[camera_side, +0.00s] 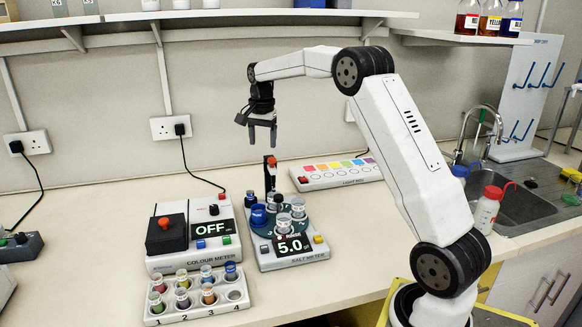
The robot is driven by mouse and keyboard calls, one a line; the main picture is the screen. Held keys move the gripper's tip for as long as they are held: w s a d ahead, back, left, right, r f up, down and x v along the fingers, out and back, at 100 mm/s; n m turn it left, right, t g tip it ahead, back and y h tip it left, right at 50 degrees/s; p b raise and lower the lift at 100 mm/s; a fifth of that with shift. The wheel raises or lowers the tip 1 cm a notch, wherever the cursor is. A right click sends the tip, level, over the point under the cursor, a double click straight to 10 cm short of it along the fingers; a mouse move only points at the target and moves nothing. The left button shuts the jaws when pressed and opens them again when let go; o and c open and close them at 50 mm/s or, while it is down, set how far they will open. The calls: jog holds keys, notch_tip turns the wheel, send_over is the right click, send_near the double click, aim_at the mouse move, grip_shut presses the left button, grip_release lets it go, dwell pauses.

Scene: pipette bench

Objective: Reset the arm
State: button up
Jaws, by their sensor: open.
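My gripper (262,134) hangs in the air at the upper middle, fingers pointing down, open, with nothing visible between them. It is above and slightly left of the salt meter (290,262), whose display reads 5.0 and which carries several small cups. My arm arches over from the right side of the bench. The gripper is apart from everything below it.
The colour meter (205,260) reads OFF, beside the salt meter. A vial rack (205,312) with several coloured vials stands in front of it. A light box (335,178) lies behind. A sink (515,205) and wash bottle (486,212) are at right. Shelves run above.

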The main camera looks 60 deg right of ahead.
jog(key=s+a+f+n, duration=0.4)
jog(key=s+a+n, duration=0.1)
jog(key=s+a, duration=0.2)
jog(key=s+a+f+n+t, duration=0.1)
jog(key=s+a+f+n, duration=0.4)
jog(key=s+a, duration=0.2)
jog(key=s+a+f+n+t, duration=0.1)
jog(key=s+a+f+n, duration=0.3)
jog(key=s+a, duration=0.3)
jog(key=a+n, duration=0.1)
jog(key=a, duration=0.3)
jog(key=shift+s+f+n, duration=0.15)
jog(key=shift+s+n, duration=0.2)
jog(key=shift+n, duration=0.05)
jog(key=shift+a, duration=0.1)
